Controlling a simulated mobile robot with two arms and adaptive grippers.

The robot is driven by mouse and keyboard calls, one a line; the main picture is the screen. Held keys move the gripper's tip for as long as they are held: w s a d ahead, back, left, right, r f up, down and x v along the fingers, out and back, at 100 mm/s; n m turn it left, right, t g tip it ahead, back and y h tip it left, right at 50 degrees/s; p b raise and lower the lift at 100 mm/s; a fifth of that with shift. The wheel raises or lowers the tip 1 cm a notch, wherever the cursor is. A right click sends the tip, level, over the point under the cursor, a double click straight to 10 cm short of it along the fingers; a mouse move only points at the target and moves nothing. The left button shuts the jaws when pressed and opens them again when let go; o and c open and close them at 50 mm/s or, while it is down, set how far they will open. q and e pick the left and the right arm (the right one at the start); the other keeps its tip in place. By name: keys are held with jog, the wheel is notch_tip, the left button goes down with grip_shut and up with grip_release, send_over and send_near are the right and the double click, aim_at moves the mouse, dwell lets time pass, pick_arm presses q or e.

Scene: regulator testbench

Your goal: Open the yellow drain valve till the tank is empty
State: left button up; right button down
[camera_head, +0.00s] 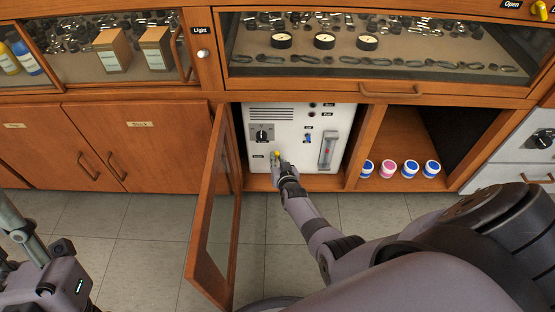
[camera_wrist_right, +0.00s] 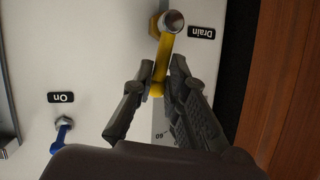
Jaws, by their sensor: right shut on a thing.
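The yellow drain valve (camera_head: 277,155) is low on the front of a white unit (camera_head: 285,118) inside an open cupboard. In the right wrist view its yellow lever (camera_wrist_right: 164,52) runs from a metal nut, next to a label reading "Drain". My right gripper (camera_head: 283,169) reaches into the cupboard from the front. In the wrist view its two fingers (camera_wrist_right: 158,88) are shut on the lever's free end, one on each side. A tall gauge (camera_head: 327,150) with a red mark is on the unit's right side; its level is too small to read. My left gripper's fingers are not in view.
The glass cupboard door (camera_head: 213,225) stands open to the left of my right arm. A blue switch (camera_head: 308,138) and a dark knob (camera_head: 262,133) are on the unit. Several small jars (camera_head: 387,169) stand on the shelf to the right.

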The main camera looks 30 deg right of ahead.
jog(key=c, duration=1.6)
grip_release()
jog(key=shift+s, duration=0.1)
jog(key=v, duration=1.1)
jog(key=shift+s+a+r, duration=0.15)
jog(key=shift+s, duration=0.2)
